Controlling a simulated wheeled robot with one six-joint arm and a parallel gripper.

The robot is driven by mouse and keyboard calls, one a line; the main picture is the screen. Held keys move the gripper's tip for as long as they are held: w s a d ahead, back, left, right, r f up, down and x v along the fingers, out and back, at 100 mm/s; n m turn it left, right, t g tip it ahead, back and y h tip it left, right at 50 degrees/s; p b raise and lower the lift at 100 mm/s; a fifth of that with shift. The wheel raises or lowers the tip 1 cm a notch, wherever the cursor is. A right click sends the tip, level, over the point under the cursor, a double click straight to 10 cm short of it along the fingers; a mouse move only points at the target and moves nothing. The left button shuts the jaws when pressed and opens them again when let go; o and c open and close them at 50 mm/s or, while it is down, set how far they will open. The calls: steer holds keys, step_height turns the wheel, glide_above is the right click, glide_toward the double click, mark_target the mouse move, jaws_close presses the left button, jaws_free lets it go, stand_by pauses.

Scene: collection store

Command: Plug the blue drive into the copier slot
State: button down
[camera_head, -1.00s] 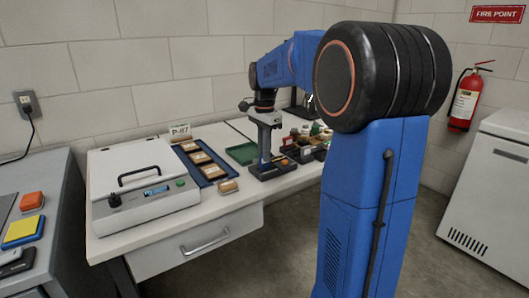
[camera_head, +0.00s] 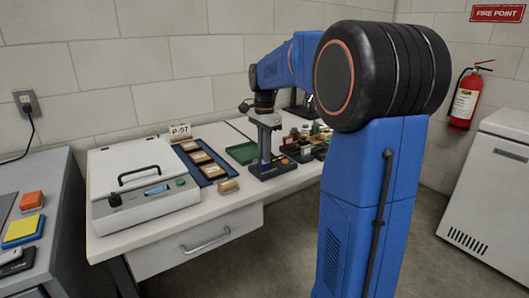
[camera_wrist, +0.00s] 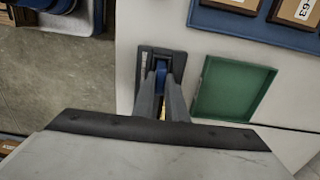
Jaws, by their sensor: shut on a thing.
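The blue drive (camera_wrist: 161,70) shows as a narrow blue strip between my fingertips in the wrist view. My gripper (camera_wrist: 162,80) is shut on it, pointing down at a dark block (camera_wrist: 178,56), which looks like the copier. In the head view my gripper (camera_head: 265,156) stands upright just over this dark block (camera_head: 258,173) near the table's front edge. The drive cannot be made out there. The slot is hidden under the fingers, so I cannot tell whether the drive is inside it or just above.
A green tray (camera_wrist: 201,101) lies close beside the block. A blue tray (camera_head: 219,177) with several framed pieces and a white lidded machine (camera_head: 150,205) stand further left. Several small items (camera_head: 302,149) crowd the table to the right. A fire extinguisher (camera_head: 466,102) hangs on the wall.

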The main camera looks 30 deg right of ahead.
steer(key=shift+f, duration=0.3)
steer(key=c, duration=2)
jaws_free()
steer(key=shift+c, duration=0.2)
step_height(320, 180, up, 11)
steer(key=s+a+f+n+t, duration=0.1)
steer(key=s+a+f+n, duration=0.3)
steer(key=s, duration=0.4)
steer(key=s+a+f+n+t, duration=0.1)
steer(key=s+a+n, duration=0.4)
steer(key=s+a, duration=0.15)
steer(key=s+a+f+n+t, duration=0.2)
steer(key=s+a+f+n, duration=0.3)
steer(key=s+f, duration=0.8)
steer(key=s+n, duration=0.2)
steer(key=n, duration=0.1)
steer(key=shift+s+a+f+n+t, duration=0.15)
steer(key=shift+s+f+n+t, duration=0.15)
steer(key=shift+s+f+t, duration=0.1)
